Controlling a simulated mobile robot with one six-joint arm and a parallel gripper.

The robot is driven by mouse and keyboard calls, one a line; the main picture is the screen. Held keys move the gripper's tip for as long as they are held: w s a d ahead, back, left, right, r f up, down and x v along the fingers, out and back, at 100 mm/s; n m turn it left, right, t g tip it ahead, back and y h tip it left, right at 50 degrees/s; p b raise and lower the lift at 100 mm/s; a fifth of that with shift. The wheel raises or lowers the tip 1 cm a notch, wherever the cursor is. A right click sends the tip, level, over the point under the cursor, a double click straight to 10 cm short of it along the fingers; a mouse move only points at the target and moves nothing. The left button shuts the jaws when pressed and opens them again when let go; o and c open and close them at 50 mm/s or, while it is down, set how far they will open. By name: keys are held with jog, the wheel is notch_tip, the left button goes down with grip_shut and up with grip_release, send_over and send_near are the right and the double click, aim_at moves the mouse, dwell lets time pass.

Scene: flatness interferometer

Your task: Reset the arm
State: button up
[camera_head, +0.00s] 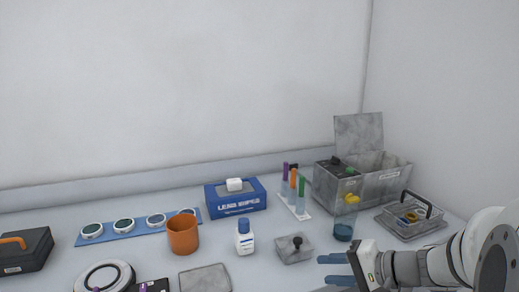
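My arm (470,255) reaches in from the lower right corner. My gripper (328,269) is at its end and points to the left, low over the front of the bench. Its two blue fingers are apart with nothing visible between them, so it is open and empty. The fingers are just right of and below a grey block with a black knob (294,249). The picture does not show whether the fingers touch the bench.
A white bottle with a blue cap (245,240), an orange cup (183,235) and a blue wipes box (236,202) stand left of the gripper. Space above the bench is clear.

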jog(key=s+a+r+n+g+h+p, duration=0.3)
jog(key=s+a+n+g+h+p, duration=0.15)
jog(key=s, duration=0.45)
jog(key=s+d+r+n+h+p, duration=0.3)
jog(key=r+h+p, duration=0.1)
jog(key=r+h, duration=0.1)
jog(key=shift+d+h+p, duration=0.25)
jog(key=shift+h+p, duration=0.1)
jog(key=shift+p, duration=0.05)
